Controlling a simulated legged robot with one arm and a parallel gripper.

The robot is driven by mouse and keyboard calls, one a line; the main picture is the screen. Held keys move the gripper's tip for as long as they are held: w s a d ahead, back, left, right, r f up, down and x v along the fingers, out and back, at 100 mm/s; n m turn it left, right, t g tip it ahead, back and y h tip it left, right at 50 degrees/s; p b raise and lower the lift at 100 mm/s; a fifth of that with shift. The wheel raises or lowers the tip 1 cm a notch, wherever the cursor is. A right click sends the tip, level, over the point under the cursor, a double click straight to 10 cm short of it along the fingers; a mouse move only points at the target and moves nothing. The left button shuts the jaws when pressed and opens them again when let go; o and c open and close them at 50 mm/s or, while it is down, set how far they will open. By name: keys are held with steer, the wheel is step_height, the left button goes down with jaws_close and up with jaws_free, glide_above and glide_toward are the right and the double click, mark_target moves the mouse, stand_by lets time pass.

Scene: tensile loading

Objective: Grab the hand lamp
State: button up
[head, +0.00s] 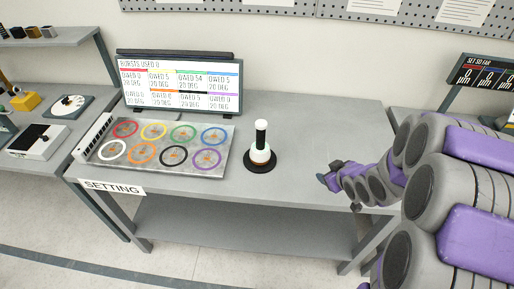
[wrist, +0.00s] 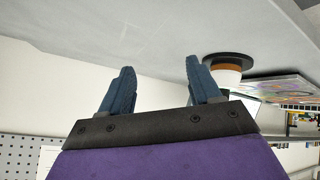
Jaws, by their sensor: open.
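The hand lamp (head: 261,138) stands upright on the grey table, with a round black base, a pale lower body, a black grip and a white top. My gripper (head: 327,180) is open and empty, to the right of the lamp and apart from it. In the wrist view the picture is upside down; the two blue fingers of my gripper (wrist: 160,78) are spread with nothing between them. The lamp (wrist: 228,68) shows there beyond the right finger, with its black base, an orange band and white body; the rest of it is hidden.
A metal panel of coloured rings (head: 165,148) lies left of the lamp, before a display screen (head: 178,85). The table (head: 300,120) is clear around the lamp. A side bench (head: 60,150) with devices is at the left; a small display (head: 483,78) is at the right.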

steer(key=w+a+f+n+t+y+p, duration=0.1)
steer(key=w+a+n+t+y, duration=0.1)
steer(key=a+y, duration=0.3)
steer(key=t+y, duration=0.3)
steer(key=y, duration=0.2)
glide_toward(264, 136)
steer(key=shift+m+g, duration=0.3)
steer(key=x, duration=0.6)
steer(key=shift+s+a+r+b, duration=0.15)
steer(key=shift+s+a+b, duration=0.1)
steer(key=shift+s+b, duration=0.05)
steer(key=shift+w, duration=0.25)
steer(key=shift+w+d+r, duration=0.1)
steer(key=shift+w+d, duration=0.1)
steer(key=shift+w+a+b, duration=0.25)
steer(key=shift+w+b, duration=0.05)
steer(key=shift+w, duration=0.15)
steer(key=b+x, duration=0.1)
steer(key=x, duration=0.3)
steer(key=shift+a, duration=0.45)
steer(key=shift+w+d, duration=0.1)
steer(key=shift+d, duration=0.3)
steer(key=shift+c, duration=0.7)
steer(key=shift+a, duration=0.2)
steer(key=c, duration=0.6)
jaws_close()
